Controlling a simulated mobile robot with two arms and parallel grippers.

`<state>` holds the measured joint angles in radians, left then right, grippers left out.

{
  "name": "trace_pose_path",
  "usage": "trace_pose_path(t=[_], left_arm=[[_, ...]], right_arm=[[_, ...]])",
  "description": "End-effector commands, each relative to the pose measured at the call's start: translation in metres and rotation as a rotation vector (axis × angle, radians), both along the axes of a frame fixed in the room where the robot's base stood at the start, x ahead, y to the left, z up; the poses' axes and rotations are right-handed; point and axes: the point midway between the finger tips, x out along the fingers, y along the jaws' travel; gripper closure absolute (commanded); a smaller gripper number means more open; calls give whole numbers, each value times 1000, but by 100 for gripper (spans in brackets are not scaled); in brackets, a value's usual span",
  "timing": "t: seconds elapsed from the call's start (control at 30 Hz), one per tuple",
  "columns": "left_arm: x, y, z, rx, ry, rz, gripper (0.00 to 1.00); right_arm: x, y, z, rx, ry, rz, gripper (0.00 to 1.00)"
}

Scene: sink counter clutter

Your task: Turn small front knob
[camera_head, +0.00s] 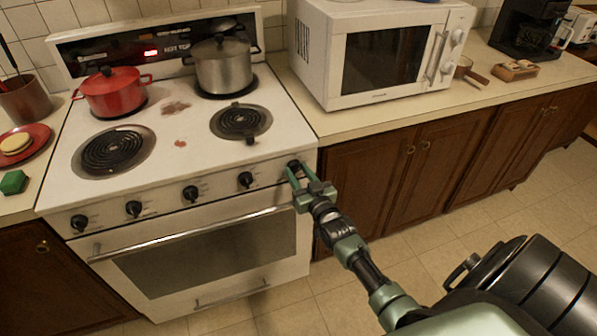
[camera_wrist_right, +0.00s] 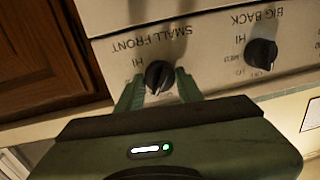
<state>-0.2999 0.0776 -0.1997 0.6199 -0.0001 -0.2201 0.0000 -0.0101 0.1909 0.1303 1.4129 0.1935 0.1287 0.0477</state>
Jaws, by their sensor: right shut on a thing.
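The small front knob (camera_wrist_right: 159,76) is black, on the white stove front under the label "SMALL FRONT", which appears upside down in the right wrist view. In the head view it is the rightmost knob (camera_head: 293,165), partly hidden by my gripper. My right gripper (camera_wrist_right: 160,88) has its green fingers on either side of this knob and is shut on it. The right gripper also shows at the stove's right front edge in the head view (camera_head: 302,177). The knob's exact pointer angle is hard to tell. My left gripper is not in view.
The "BIG BACK" knob (camera_wrist_right: 261,53) sits beside it, with more knobs along the panel. The oven door handle (camera_head: 190,234) runs below. A red pot (camera_head: 112,94) and a steel pot (camera_head: 225,68) stand on back burners. A microwave (camera_head: 385,55) is on the right counter.

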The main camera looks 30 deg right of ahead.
Motion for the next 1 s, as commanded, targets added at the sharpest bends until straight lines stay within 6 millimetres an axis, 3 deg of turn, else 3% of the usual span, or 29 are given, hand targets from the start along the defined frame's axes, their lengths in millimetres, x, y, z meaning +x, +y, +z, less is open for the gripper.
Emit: trace_pose_path(t=[0.6, 1.0], left_arm=[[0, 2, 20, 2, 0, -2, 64], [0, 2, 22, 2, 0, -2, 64]], right_arm=[[0, 1, 2, -478, 114, 0, 100], [0, 1, 2, -622, 148, 0, 100]])
